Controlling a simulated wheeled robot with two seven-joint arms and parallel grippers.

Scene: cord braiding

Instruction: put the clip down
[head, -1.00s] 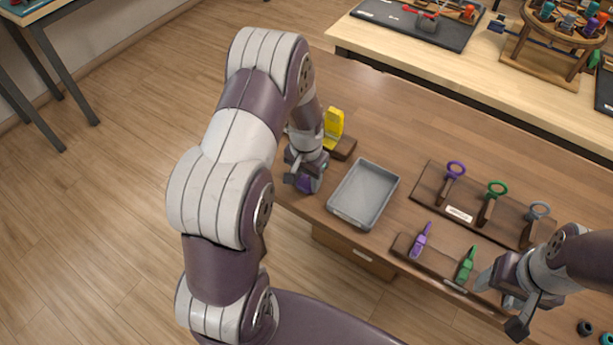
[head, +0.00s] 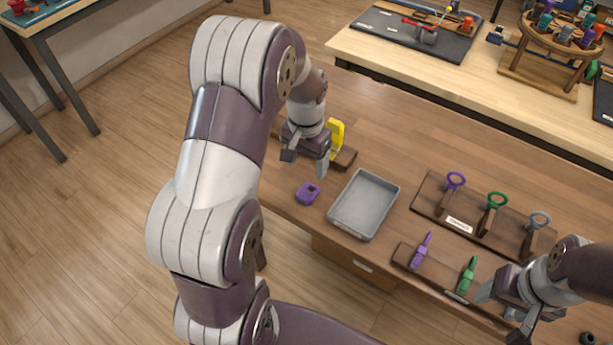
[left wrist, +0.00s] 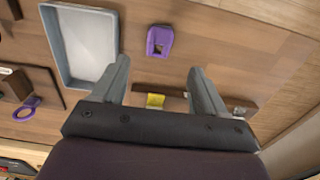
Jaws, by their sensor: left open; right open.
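The purple clip (head: 308,194) lies on the wooden table, left of the grey tray and near the table's front edge. In the left wrist view the clip (left wrist: 159,41) lies beyond and between my fingertips, apart from them. My left gripper (head: 306,159) is open and empty above the table, behind the clip; its two spread fingers show in the left wrist view (left wrist: 158,72). My right gripper (head: 505,313) is open at the lower right, near the green-handled tool; one of its fingers is partly hidden.
The grey tray (head: 339,212) is empty. A yellow object (head: 335,137) stands on a wooden block behind my left gripper. A rack (head: 428,208) holds purple, green and grey ringed tools. A front rack (head: 403,255) holds a purple tool (head: 421,251) and a green tool (head: 467,277).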

